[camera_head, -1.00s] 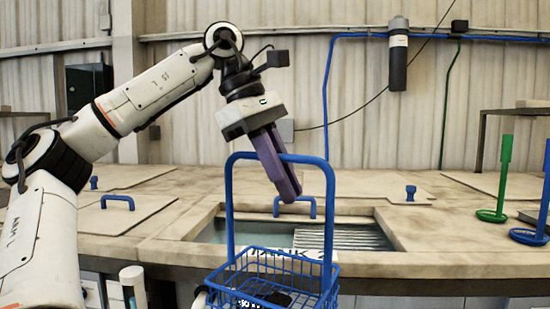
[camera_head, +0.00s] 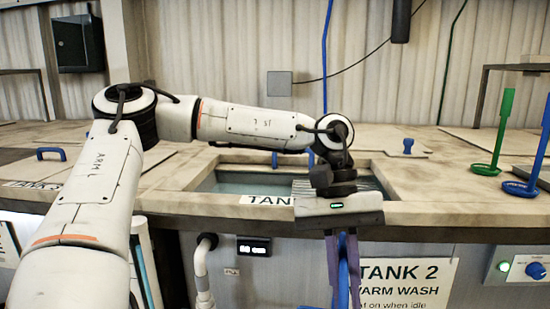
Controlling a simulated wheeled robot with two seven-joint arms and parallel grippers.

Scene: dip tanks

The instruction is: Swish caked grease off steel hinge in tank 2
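Tank 2 (camera_head: 200,187) is an open basin in the counter with liquid showing, its front label partly covered by my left arm. My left gripper (camera_head: 343,285) points down in front of the counter's front face, right of the tank's middle. Its two purple fingers lie on either side of a blue basket handle (camera_head: 343,288), seen edge-on, and appear shut on it. The basket itself is below the picture, so the steel hinge and its grease are hidden. My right gripper is not in view.
A "TANK 2 WARM WASH" sign (camera_head: 408,282) is on the counter front, beside a blue knob (camera_head: 536,270). A white pipe (camera_head: 201,275) stands left of it. Green (camera_head: 493,135) and blue (camera_head: 535,165) upright stands are on the right counter. A lid with a blue handle (camera_head: 51,153) lies at left.

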